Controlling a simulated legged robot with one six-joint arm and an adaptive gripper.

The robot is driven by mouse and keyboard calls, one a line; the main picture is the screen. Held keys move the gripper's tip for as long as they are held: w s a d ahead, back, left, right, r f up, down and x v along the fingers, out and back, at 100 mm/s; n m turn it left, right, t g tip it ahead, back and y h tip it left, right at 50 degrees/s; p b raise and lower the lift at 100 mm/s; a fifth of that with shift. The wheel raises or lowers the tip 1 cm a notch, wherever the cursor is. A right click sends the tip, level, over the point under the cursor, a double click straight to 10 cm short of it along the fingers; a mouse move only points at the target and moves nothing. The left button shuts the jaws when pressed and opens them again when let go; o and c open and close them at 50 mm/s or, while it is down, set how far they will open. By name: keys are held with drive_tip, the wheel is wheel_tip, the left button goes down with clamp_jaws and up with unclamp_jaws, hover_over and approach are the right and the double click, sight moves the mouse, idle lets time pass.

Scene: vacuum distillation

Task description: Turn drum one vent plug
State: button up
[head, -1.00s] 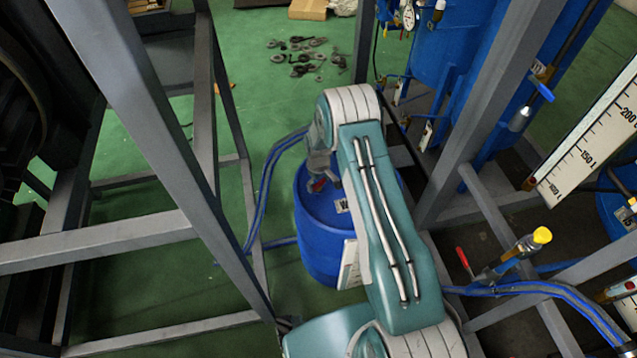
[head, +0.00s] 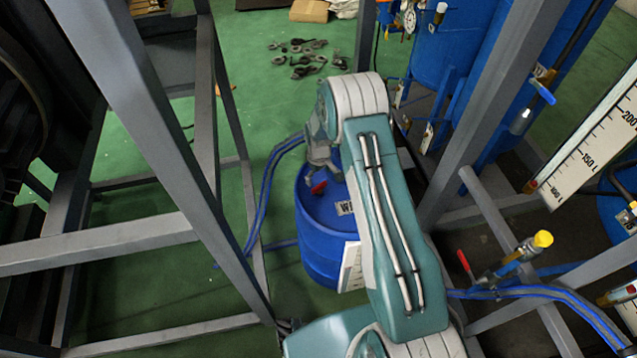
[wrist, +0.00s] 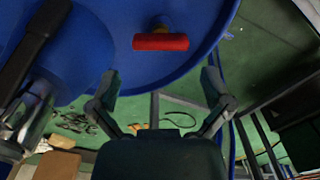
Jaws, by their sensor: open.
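A blue drum (head: 322,255) stands on the green floor beyond my arm in the head view. The vent plug with a red T-shaped handle (head: 319,188) stands on its lid; this red handle also shows in the wrist view (wrist: 160,41), lying crosswise at top centre. My gripper (wrist: 160,82) is open and empty in the wrist view. Its two fingers are spread left and right, below the red handle in the picture and apart from it. In the head view my wrist is above the drum lid, and the fingers are hard to make out.
Grey steel frames (head: 160,140) stand left and right of the drum. Blue hoses (head: 262,195) run beside it. A yellow-capped valve (head: 541,239) is at right. Small metal parts (head: 305,58) lie on the floor behind. A black bar (wrist: 30,50) is at left in the wrist view.

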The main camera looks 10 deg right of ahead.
wheel_tip(320, 180, up, 7)
idle(0.3)
drive_tip(key=shift+r, duration=0.1)
drive_tip(key=s+r+m+t, duration=0.1)
drive_tip(key=s+r, duration=0.5)
drive_tip(key=r, duration=0.7)
drive_tip(key=s+r+m+t, duration=0.2)
drive_tip(key=s+r, duration=0.3)
drive_tip(key=r, duration=0.9)
drive_tip(key=s+r+m+t, duration=0.1)
drive_tip(key=s+r, duration=0.3)
drive_tip(key=s, duration=0.7)
drive_tip(key=s+r+m+t, duration=0.1)
drive_tip(key=s+r, duration=0.3)
drive_tip(key=s, duration=0.7)
drive_tip(key=shift+s+m+t, duration=0.2)
drive_tip(key=shift+m+t, duration=0.1)
drive_tip(key=shift+m, duration=0.2)
drive_tip(key=c, duration=0.6)
drive_tip(key=shift+d, duration=0.1)
